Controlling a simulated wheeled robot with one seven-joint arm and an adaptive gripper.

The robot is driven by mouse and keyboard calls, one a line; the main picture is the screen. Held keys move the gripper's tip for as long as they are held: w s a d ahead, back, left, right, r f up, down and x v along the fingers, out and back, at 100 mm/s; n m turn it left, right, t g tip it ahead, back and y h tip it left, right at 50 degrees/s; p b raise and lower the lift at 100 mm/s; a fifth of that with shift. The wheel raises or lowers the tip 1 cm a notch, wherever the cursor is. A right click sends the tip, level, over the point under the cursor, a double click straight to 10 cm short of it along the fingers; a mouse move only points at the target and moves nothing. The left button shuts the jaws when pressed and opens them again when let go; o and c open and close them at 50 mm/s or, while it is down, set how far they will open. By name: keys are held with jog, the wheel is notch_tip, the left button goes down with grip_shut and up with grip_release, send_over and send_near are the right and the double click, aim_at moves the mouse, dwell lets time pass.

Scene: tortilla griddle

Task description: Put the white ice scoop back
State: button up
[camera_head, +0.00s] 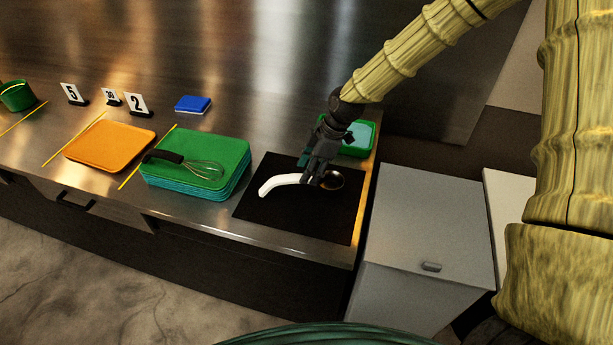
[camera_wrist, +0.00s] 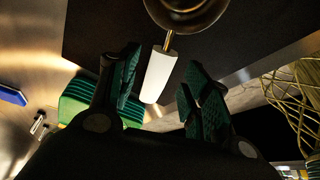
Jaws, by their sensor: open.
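The white ice scoop has a white handle (camera_head: 284,183) and a dark, shiny round bowl (camera_head: 333,180). It lies on or just above the black square surface (camera_head: 290,222) at the right end of the counter. My gripper (camera_head: 315,172) is over the scoop and hides its middle. In the wrist view, the white handle (camera_wrist: 158,76) shows between the two parted fingers of my gripper (camera_wrist: 162,62), with a gap on each side. The bowl (camera_wrist: 187,12) is beyond the fingertips at the top edge. The gripper is open.
A stack of green and teal boards (camera_head: 232,150) with a whisk (camera_head: 200,168) lies left of the black surface. A green container (camera_head: 368,139) stands behind it. An orange tray (camera_head: 110,145), blue block (camera_head: 193,104) and number cards are farther left. A grey cabinet (camera_head: 425,220) stands right.

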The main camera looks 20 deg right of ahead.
jog(key=b+v, duration=0.2)
jog(key=v, duration=0.6)
jog(key=shift+r, duration=0.3)
jog(key=shift+d, duration=0.1)
jog(key=shift+r, duration=0.1)
